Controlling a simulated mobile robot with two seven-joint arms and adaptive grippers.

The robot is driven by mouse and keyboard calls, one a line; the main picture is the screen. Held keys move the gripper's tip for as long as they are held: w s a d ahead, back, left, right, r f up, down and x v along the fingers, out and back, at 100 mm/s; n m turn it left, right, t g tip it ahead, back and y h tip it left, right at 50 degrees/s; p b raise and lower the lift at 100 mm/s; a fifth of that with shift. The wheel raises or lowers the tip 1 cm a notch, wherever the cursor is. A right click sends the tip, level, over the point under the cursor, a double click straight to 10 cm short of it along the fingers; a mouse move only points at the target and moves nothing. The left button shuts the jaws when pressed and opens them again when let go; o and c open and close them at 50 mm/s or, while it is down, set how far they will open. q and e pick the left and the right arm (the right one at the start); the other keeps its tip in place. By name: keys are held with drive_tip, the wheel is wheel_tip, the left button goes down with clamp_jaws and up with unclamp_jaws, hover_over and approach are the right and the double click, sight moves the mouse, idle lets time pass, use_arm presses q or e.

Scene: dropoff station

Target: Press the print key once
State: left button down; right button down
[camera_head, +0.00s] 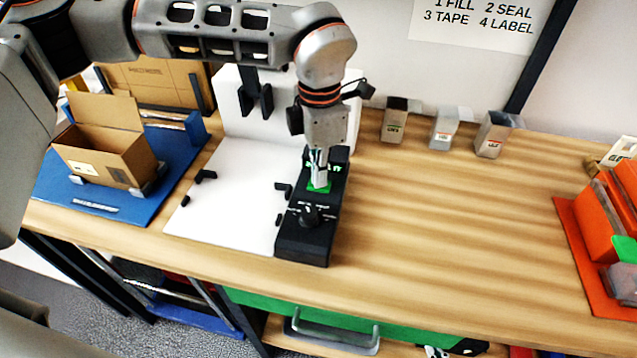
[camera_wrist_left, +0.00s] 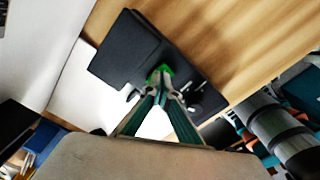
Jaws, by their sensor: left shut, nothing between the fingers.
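The print key is a green key (camera_head: 318,187) on a black control box (camera_head: 303,246) on the wooden table. The box also has a dark knob (camera_head: 309,214) nearer the front edge. My left gripper (camera_head: 320,184) is shut and empty, pointing down with its tips at the green key. In the left wrist view the tips (camera_wrist_left: 161,72) overlap the green key (camera_wrist_left: 167,70) and cover part of it. I cannot tell whether the key is pushed down. My right gripper is not in view.
A white platform (camera_head: 225,205) adjoins the box on the left. An open carton (camera_head: 105,150) sits on a blue mat (camera_head: 100,206). Several small bins (camera_head: 394,124) stand at the back. Orange trays (camera_head: 597,222) lie at right. The table's middle right is clear.

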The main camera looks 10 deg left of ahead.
use_arm(q)
drive_tip(key=shift+r+p, duration=2.3)
drive_tip(key=shift+r, duration=1.25)
